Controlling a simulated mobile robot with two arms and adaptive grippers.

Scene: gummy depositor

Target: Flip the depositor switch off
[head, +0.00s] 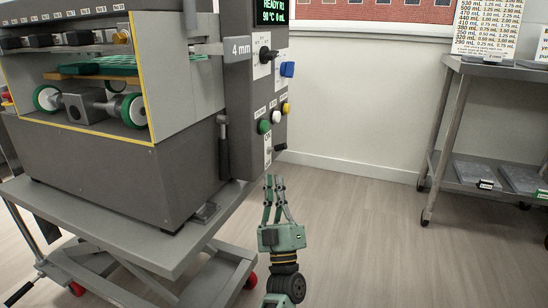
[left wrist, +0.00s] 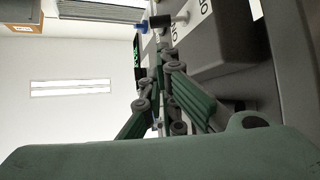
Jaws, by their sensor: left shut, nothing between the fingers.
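The grey depositor (head: 110,170) stands at the left in the head view, with its control panel (head: 250,105) on its right side. The panel's lower part carries a white switch plate (head: 267,143) marked ON; I cannot tell which way its lever points. My left gripper (head: 275,181) is shut and empty, pointing up just below the panel's bottom end. In the left wrist view its fingers (left wrist: 159,50) come together in front of the panel, near a black part with a pale lever (left wrist: 180,17) beside a white ON label (left wrist: 202,12). My right gripper is not in view.
The panel has a display (head: 272,11), black knob (head: 266,56), blue knob (head: 287,69) and green, white and yellow buttons (head: 276,116). The depositor rests on a wheeled lift cart (head: 120,235). A steel shelf table (head: 490,75) stands right; floor between is clear.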

